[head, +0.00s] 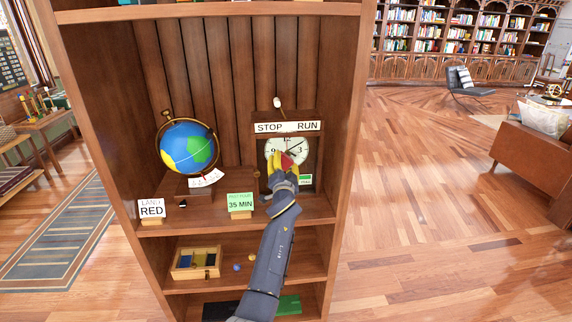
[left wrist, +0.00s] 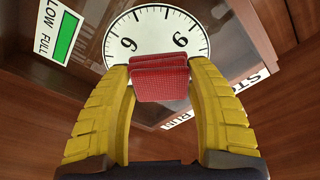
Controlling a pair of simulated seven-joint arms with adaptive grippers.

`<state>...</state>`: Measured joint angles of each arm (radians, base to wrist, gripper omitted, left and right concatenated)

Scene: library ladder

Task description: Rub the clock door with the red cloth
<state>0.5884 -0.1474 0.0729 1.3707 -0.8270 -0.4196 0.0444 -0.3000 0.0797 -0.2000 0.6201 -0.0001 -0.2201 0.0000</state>
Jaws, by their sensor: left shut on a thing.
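The clock (head: 258,150) stands on the cabinet's middle shelf, at the right. Its door (head: 308,168) is upright in front of a white dial (head: 297,146), which also shows in the left wrist view (left wrist: 156,24). My left gripper (head: 286,163) is shut on a folded red cloth (left wrist: 160,77), its yellow fingers (left wrist: 160,85) on either side. The cloth (head: 287,160) is in front of the lower part of the dial, at or very near the door. I cannot tell whether it touches. The arm hides part of the door's lower area. My right gripper is not in view.
A globe (head: 188,147) on a wooden base stands left of the clock. A divided tray (head: 196,262) is on the shelf below. The cabinet's side wall (head: 347,120) is close on the right.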

